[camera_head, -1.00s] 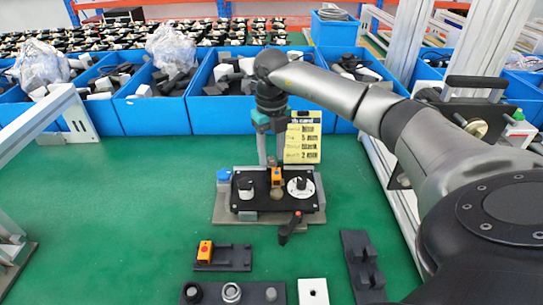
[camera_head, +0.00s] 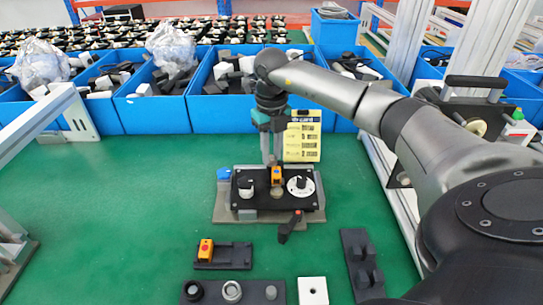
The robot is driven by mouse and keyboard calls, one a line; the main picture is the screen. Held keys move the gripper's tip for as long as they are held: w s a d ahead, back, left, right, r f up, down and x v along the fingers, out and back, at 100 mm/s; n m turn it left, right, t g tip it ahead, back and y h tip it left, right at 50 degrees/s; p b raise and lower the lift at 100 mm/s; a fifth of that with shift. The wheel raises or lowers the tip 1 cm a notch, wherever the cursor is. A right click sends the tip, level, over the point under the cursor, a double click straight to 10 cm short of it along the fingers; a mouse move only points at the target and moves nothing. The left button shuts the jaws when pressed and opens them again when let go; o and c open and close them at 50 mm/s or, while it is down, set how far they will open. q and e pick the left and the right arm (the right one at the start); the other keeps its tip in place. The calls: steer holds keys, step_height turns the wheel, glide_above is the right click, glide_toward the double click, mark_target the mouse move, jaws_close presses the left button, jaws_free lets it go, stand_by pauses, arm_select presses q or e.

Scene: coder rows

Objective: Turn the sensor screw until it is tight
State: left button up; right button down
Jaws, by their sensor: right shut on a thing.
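A black fixture plate (camera_head: 262,203) sits on a grey base on the green table. The sensor (camera_head: 277,175), a small orange block, stands at the plate's middle, with a round brownish knob-like screw (camera_head: 277,192) just in front of it. My right gripper (camera_head: 272,162) points down from above onto the orange sensor, its fingers shut at the sensor's top. The exact contact is too small to make out. A white cylinder (camera_head: 246,188) stands on the plate's left and a white dial with a black knob (camera_head: 300,186) on its right. My left gripper is not in view.
A black-handled lever (camera_head: 290,226) sticks out in front of the plate. A second orange part (camera_head: 205,249) lies in a dark holder (camera_head: 236,257). Blue bins (camera_head: 222,107) line the back, with a yellow label card (camera_head: 302,137) before them.

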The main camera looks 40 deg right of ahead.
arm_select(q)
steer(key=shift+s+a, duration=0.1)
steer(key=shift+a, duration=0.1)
arm_select(e)
steer(key=shift+r+m+p, duration=0.15)
steer(key=shift+m+p, duration=0.5)
steer(key=shift+m, duration=0.05)
steer(key=shift+m+p, duration=0.65)
steer(key=shift+m, duration=0.45)
steer(key=m+p, duration=0.3)
steer(key=m, duration=0.1)
steer(key=shift+m, duration=0.3)
steer(key=shift+m+p, duration=0.45)
steer(key=shift+m, duration=0.45)
steer(key=shift+f, duration=0.2)
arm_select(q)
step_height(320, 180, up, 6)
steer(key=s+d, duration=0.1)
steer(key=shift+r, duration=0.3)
arm_select(e)
steer(key=shift+m, duration=0.3)
